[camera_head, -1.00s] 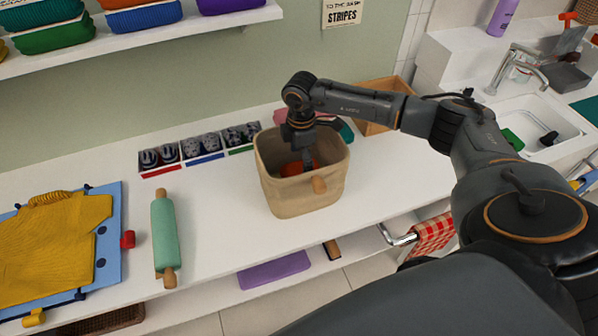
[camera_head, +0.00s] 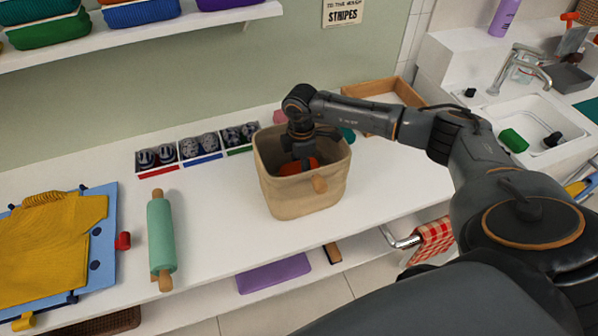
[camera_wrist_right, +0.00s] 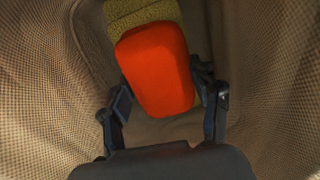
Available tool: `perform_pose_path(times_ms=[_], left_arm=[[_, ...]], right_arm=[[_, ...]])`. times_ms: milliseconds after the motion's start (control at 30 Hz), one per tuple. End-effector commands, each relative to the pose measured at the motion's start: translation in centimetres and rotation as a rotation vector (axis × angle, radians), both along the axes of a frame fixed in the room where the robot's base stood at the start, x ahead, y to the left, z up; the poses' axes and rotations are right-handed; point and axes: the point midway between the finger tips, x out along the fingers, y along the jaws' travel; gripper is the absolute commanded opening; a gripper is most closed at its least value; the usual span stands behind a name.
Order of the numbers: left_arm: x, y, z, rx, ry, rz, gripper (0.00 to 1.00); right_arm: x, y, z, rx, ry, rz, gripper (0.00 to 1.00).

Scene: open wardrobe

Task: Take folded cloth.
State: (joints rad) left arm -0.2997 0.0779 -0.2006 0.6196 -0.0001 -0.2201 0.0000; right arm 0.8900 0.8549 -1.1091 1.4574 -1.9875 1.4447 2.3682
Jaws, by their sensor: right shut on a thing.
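My right gripper (camera_head: 303,162) reaches down into a tan fabric basket (camera_head: 305,197) on the white counter. In the right wrist view its fingers (camera_wrist_right: 165,105) are shut on a rounded orange-red thing (camera_wrist_right: 157,70) inside the basket. An olive, fuzzy-textured piece (camera_wrist_right: 142,12) shows beyond that thing; I cannot tell whether the two are joined. A mustard-yellow garment (camera_head: 45,245) lies on a blue board (camera_head: 103,245) at the left. My left gripper is not in view.
A green rolling pin (camera_head: 161,235) lies left of the basket. A divided tray of rolled dark items (camera_head: 200,148) is behind it. A wooden tray (camera_head: 372,88) stands back right, partly behind my arm. A red checked cloth (camera_head: 433,240) hangs below the counter; the sink is at right.

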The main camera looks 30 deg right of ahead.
Motion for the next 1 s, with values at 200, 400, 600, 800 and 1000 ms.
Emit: perform_pose_path(times_ms=[200,400,600,800,1000], left_arm=[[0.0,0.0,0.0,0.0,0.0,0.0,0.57],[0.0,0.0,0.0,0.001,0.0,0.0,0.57],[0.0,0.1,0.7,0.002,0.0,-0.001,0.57],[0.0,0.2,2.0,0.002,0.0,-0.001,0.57],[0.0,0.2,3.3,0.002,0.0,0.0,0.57]], right_arm=[[0.0,0.0,-0.1,0.0,0.001,0.0,0.44],[0.0,0.0,-0.1,0.0,0.001,0.0,0.44],[0.0,0.0,0.7,0.0,0.001,0.0,0.44],[0.0,0.0,2.4,0.0,0.001,0.0,0.44],[0.0,0.0,4.0,0.0,0.0,0.0,0.44]])
